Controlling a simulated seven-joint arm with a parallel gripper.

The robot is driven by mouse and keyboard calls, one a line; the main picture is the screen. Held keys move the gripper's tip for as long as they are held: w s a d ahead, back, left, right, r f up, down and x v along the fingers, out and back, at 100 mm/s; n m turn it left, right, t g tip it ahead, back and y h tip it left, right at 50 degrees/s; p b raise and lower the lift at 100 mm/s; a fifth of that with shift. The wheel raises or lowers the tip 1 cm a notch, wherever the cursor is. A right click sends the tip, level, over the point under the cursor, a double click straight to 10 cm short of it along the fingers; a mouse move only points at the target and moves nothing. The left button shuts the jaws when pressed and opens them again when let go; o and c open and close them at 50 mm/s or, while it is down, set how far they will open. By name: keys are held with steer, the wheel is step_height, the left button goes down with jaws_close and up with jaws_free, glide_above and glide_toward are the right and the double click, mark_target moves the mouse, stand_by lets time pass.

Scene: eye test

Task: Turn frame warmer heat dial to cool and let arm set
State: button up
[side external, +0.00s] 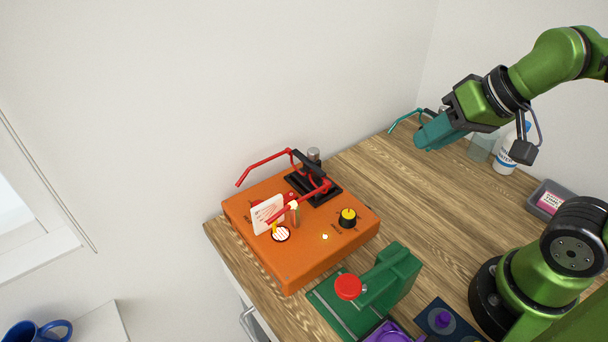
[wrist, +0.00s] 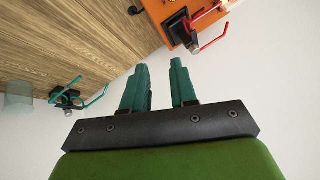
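The orange frame warmer (side external: 300,262) stands on the wooden bench; part of it shows in the wrist view (wrist: 160,10). Its heat dial (side external: 348,216) is black with a yellow top, on the right side; its markings are too small to read. A small light (side external: 325,237) glows near the dial, and a round opening (side external: 281,234) glows at the front. A red glasses frame (side external: 265,165) is at a black holder (side external: 322,189) on the warmer, one arm over the top. My gripper (side external: 425,137) is high at the back right, away from the dial. In the wrist view its teal fingers (wrist: 158,68) are apart and empty.
A green device (side external: 385,280) with a red knob (side external: 348,287) stands just in front of the warmer. Teal glasses (side external: 404,121), a clear beaker (side external: 481,147) and a white bottle (side external: 504,158) are at the back. A grey tray (side external: 541,208) is at right. The bench's middle is clear.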

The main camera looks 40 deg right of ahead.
steer(key=o, duration=0.5)
steer(key=shift+n+g+y, duration=0.3)
steer(key=shift+n+g, duration=0.2)
steer(key=shift+g, duration=0.2)
steer(key=w+a, duration=0.3)
steer(key=shift+w, duration=0.3)
steer(key=shift+c, duration=0.2)
steer(key=shift+o, duration=0.3)
steer(key=w+a+g, duration=0.2)
steer(key=w+a, duration=0.4)
steer(key=w, duration=0.1)
steer(key=shift+a+m, duration=0.4)
steer(key=m+g+h, duration=0.3)
steer(key=m, duration=0.6)
glide_above(259, 205)
steer(key=f, duration=0.1)
step_height(259, 205, down, 16)
steer(key=shift+f, duration=0.1)
steer(key=c, duration=1)
